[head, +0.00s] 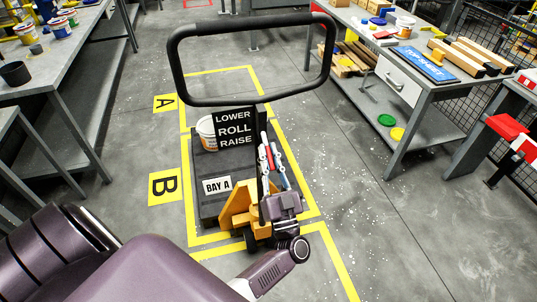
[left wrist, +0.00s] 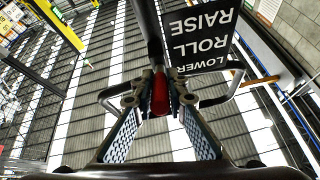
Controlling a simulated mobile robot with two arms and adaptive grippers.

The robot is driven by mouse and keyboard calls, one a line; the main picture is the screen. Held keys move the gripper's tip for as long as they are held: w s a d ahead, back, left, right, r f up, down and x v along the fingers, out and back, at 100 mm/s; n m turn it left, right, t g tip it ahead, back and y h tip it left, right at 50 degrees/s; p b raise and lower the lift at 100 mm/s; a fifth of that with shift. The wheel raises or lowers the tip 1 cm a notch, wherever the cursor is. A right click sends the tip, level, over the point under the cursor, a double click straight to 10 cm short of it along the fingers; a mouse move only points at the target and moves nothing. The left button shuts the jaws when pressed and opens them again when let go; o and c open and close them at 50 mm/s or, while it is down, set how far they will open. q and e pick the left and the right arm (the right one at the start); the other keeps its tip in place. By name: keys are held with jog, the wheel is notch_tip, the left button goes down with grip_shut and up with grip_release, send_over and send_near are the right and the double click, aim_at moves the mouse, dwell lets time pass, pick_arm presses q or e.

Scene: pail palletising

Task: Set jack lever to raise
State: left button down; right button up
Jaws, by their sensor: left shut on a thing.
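The pallet jack stands in the middle of the head view, with a black loop handle (head: 252,100) and a black sign (head: 235,128) reading LOWER, ROLL, RAISE from top to bottom. The jack lever has a red grip (head: 269,157), just right of the sign's lower end. My left gripper (head: 272,163) is shut on this red grip. In the left wrist view the red grip (left wrist: 160,95) sits between the two fingers, and the sign (left wrist: 203,47) appears upside down beside it. Which setting the lever is at I cannot tell. My right gripper is not in view.
A dark pallet (head: 207,170) with a BAY A label and a white pail (head: 207,132) lies behind the jack, inside yellow floor lines. Workbenches stand left (head: 70,85) and right (head: 425,100). The floor between the jack and the right bench is clear.

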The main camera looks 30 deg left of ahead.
pick_arm(q)
jog(key=c, duration=1.9)
grip_release()
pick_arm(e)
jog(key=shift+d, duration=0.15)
pick_arm(q)
jog(key=shift+s+d+f, duration=0.1)
jog(key=shift+f, duration=0.05)
jog(key=v, duration=0.7)
jog(key=shift+s+f, duration=0.1)
